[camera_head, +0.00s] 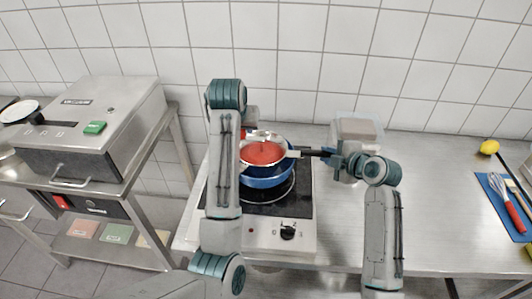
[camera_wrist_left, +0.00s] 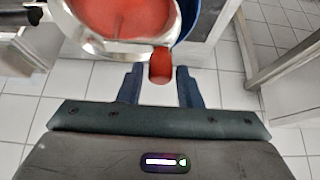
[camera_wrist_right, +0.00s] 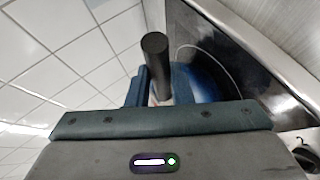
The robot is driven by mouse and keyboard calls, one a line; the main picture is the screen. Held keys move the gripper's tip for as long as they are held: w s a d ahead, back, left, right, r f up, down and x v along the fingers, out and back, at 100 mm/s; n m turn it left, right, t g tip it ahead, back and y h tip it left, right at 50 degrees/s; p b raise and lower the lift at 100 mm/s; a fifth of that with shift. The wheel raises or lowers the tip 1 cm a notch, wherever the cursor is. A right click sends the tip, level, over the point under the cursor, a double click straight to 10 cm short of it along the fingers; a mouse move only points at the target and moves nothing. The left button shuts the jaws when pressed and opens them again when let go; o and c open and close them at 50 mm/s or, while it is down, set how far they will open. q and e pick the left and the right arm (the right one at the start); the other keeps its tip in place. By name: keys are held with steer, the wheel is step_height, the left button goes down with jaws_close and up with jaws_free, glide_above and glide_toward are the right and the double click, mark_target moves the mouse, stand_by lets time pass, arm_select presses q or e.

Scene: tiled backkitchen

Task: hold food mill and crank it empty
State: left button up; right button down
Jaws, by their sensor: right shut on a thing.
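The food mill (camera_head: 287,153) holds red food (camera_head: 262,152) and sits over a blue pot (camera_head: 265,183) on the hob. Its dark handle (camera_head: 312,152) points right; it also shows as a dark rod in the right wrist view (camera_wrist_right: 155,60). My right gripper (camera_head: 333,160) is shut on this handle. My left gripper (camera_wrist_left: 160,88) is open. The crank's red knob (camera_wrist_left: 160,66) lies in line with the gap between its fingers, near their tips; I see no finger closed on it. In the head view my left arm covers much of that gripper.
The hob (camera_head: 262,232) has a black top and a front dial (camera_head: 288,232). A clear container (camera_head: 357,127) stands behind my right gripper. A lemon (camera_head: 489,147) and a blue mat (camera_head: 497,190) with utensils are far right. The steel counter (camera_head: 440,210) between is clear.

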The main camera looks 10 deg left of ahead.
arm_select(q)
steer(key=c, duration=0.6)
steer(key=shift+o, duration=0.2)
steer(key=shift+r, duration=0.1)
steer(key=w, duration=0.3)
steer(key=shift+d, duration=0.35)
steer(key=shift+w+d, duration=1)
steer(key=shift+d, duration=0.1)
